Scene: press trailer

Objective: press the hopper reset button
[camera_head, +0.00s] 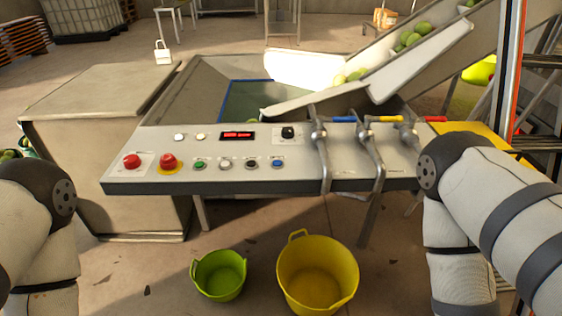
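A grey control panel (230,184) stands in front of the hopper (190,92). The labels are too small to read, so I cannot tell which one is the hopper reset. Parts of both my arms show at the left and right edges. Neither gripper is in view, and nothing touches the buttons.
Pipes with valve levers in blue (344,119), yellow (386,119) and red (436,118) rise at the panel's right. A green bucket (219,276) and a yellow bucket (318,276) stand on the floor below. A conveyor (420,62) carries green fruit. Space above the panel's buttons is clear.

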